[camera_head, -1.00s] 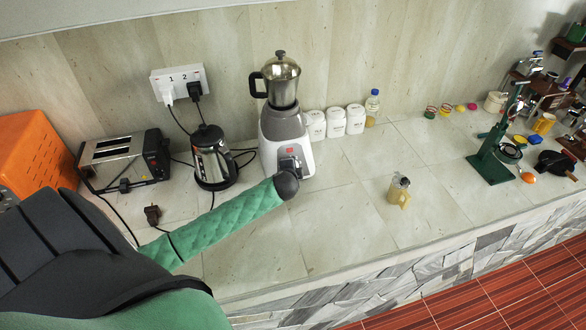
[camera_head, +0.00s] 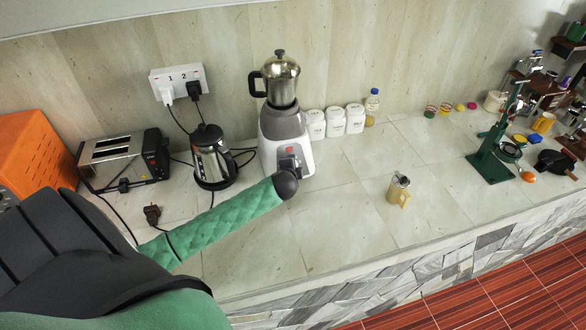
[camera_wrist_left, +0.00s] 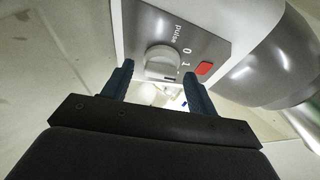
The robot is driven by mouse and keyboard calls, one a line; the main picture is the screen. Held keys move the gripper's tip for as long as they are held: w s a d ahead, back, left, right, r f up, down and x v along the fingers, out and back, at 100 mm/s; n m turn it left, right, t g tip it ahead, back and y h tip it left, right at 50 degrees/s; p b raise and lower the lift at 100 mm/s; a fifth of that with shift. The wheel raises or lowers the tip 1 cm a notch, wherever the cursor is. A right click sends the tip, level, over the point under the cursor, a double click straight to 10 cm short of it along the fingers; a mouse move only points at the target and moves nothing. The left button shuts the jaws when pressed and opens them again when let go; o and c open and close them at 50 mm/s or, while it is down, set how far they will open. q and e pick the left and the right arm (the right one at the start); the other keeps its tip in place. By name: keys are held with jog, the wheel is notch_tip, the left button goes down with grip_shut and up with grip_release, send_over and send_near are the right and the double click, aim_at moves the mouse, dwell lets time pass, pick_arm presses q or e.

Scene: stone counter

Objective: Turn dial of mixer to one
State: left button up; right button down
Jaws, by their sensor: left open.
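The mixer (camera_head: 274,157) stands against the back wall with a steel jar (camera_head: 283,82) on top. In the left wrist view its front panel (camera_wrist_left: 180,35) shows the marks pulse, 0 and 1, a red square and a round grey-white dial (camera_wrist_left: 162,58). My left gripper (camera_wrist_left: 158,76) is open, with one finger on each side of and just below the dial; I cannot tell whether they touch it. In the head view the left gripper (camera_head: 290,161) is at the mixer's front, partly hidden by my wrist. My right gripper is not in view.
A kettle (camera_head: 213,160) and a toaster (camera_head: 124,160) stand left of the mixer, with cords around them. White canisters (camera_head: 335,121) stand close on its right. A small jug (camera_head: 398,191) stands farther right, with clear counter around it.

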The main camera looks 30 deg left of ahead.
pick_arm(q)
jog(key=b+v, duration=0.3)
jog(key=v, duration=0.4)
jog(key=shift+s+d, duration=0.1)
dwell(0.4)
